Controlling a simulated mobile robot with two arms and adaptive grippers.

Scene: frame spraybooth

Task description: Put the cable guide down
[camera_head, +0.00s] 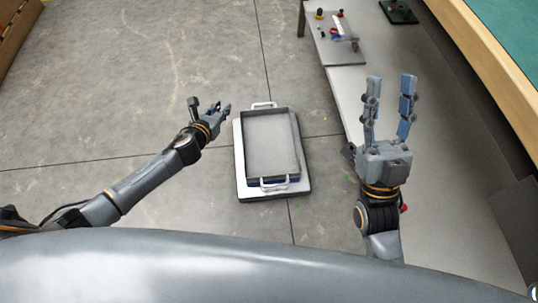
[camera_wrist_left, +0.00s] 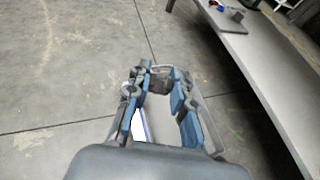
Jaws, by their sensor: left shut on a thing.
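My left gripper (camera_head: 211,106) is held out at the left of the tray, above the floor, in the head view. In the left wrist view its blue-grey fingers (camera_wrist_left: 161,72) are closed in on a small dark piece (camera_wrist_left: 160,82), taken as the cable guide. Its shape is mostly hidden by the fingers and too small to make out. My right gripper (camera_head: 391,80) is open and empty, its two fingers apart and pointing up the picture, over the grey bench at the right.
A grey rectangular tray (camera_head: 271,150) with white handles rests on a pale base in the middle; its inside looks empty. The long grey bench (camera_head: 350,90) runs along the right. A board (camera_head: 330,50) with small parts lies at its far end. Concrete floor at left is clear.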

